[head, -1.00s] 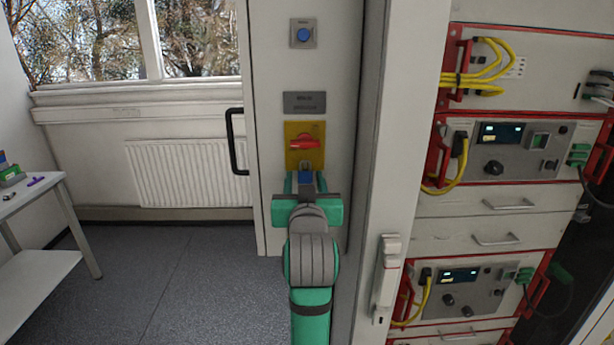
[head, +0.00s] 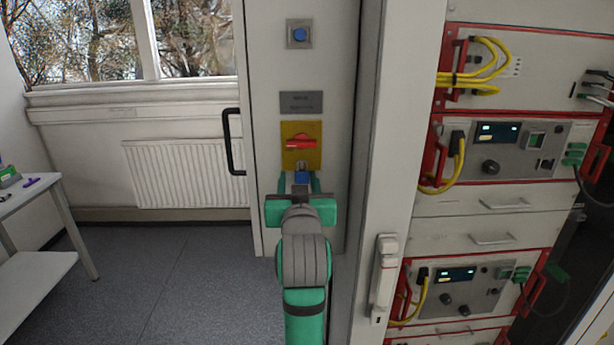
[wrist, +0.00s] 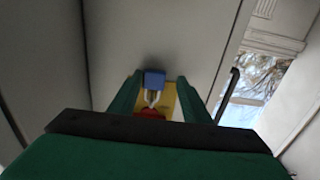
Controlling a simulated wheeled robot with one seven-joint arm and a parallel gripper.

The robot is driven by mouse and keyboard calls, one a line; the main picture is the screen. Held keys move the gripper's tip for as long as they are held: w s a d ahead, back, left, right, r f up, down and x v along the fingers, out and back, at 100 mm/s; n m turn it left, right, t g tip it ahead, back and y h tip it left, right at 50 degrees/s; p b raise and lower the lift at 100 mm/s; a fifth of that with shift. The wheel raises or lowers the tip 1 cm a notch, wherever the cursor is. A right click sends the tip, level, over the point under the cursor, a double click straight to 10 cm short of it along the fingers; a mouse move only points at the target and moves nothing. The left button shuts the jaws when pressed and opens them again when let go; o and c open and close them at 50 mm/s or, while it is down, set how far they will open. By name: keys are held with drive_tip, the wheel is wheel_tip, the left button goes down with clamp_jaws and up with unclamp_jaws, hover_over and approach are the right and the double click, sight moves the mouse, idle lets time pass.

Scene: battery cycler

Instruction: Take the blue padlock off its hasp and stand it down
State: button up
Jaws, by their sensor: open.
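The blue padlock (head: 302,178) hangs below the red switch handle (head: 300,143) on a yellow plate (head: 310,160) on the narrow pale panel. The wrist view shows its blue body (wrist: 154,79) and pale shackle (wrist: 152,98), which runs to the red handle. Where the shackle passes through the hasp is too small to tell. My gripper (head: 299,182) is open, with one green finger on each side of the padlock. In the wrist view, my gripper (wrist: 158,97) shows gaps between both fingers and the padlock body. The fingers' depth relative to it is unclear.
A blue button (head: 300,34) and a grey label plate (head: 301,102) are above the switch. A black door handle (head: 230,140) is left of the panel. An open-fronted rack (head: 510,150) with yellow cables is at right. A white table (head: 40,195) stands far left.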

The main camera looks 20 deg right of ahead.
sight(301, 173)
drive_tip(key=shift+s+d, duration=0.1)
drive_tip(key=shift+d, duration=0.2)
drive_tip(key=c, duration=0.9)
drive_tip(key=shift+o, duration=0.2)
drive_tip(key=shift+w+r, duration=0.25)
drive_tip(key=shift+r, duration=0.45)
drive_tip(key=shift+s, duration=0.45)
drive_tip(key=shift+s+a, duration=0.35)
drive_tip(key=shift+s, duration=0.05)
drive_tip(key=shift+v, duration=2.65)
